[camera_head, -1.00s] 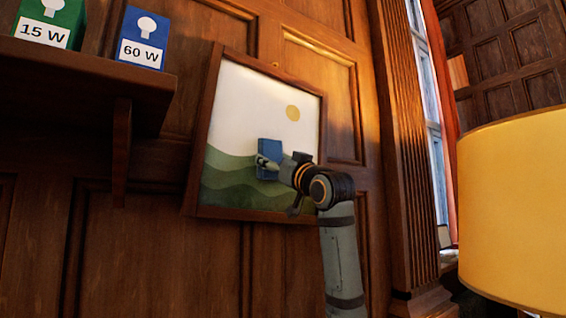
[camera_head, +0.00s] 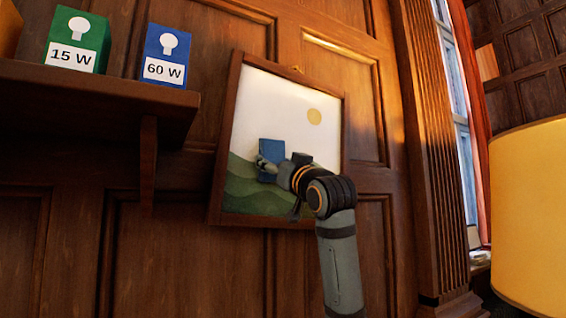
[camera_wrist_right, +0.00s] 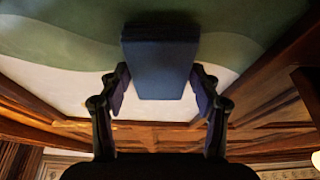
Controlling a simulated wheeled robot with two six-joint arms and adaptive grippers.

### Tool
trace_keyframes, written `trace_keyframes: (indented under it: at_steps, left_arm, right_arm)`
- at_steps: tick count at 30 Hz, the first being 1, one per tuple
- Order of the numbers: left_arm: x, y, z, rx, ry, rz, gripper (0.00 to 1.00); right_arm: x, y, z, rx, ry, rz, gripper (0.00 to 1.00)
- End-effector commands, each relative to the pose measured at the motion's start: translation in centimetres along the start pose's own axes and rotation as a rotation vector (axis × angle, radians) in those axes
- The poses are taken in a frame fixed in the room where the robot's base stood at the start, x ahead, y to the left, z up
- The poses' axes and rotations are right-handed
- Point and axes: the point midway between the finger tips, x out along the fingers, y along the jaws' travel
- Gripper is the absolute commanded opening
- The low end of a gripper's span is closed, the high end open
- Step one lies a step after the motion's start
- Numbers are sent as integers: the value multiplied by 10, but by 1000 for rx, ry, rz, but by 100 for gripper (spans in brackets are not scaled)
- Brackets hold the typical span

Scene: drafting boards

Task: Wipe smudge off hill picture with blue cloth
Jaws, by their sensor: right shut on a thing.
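The framed hill picture (camera_head: 262,105) hangs on the wood panelling, with green hills below, a pale sky and a yellow sun. My right gripper (camera_head: 266,165) is shut on the blue cloth (camera_head: 271,150), which looks like a folded block. The cloth is in front of the picture where the hills meet the sky. In the right wrist view the cloth (camera_wrist_right: 160,65) sits between the two fingers of my right gripper (camera_wrist_right: 160,92), with the hills behind it. I cannot tell whether it touches the picture. No smudge shows; the cloth and gripper hide part of the picture. My left gripper is out of view.
A wooden shelf (camera_head: 80,102) at the left holds a green 15 W box (camera_head: 77,42) and a blue 60 W box (camera_head: 167,57). A yellow lampshade (camera_head: 530,215) stands at the right, near a window (camera_head: 462,110).

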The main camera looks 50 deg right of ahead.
Motion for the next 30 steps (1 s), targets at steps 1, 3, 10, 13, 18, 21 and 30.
trace_keyframes:
  at_steps: [1,3,10,13,18,21,30]
  left_arm:
    - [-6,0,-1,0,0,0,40]
    - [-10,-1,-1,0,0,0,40]
    - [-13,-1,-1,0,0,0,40]
    - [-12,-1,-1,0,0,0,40]
    - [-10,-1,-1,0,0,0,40]
    - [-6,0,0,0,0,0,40]
    - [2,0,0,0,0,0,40]
  right_arm:
    - [2,-6,-3,2,-1,-2,38]
    - [3,-14,-4,2,-2,-4,38]
    - [2,-22,-3,1,-2,0,38]
    - [2,-22,-2,1,-2,0,38]
    - [-2,-22,-3,0,0,0,38]
    - [-13,-22,-7,0,1,0,38]
    - [-45,-22,-22,0,3,1,38]
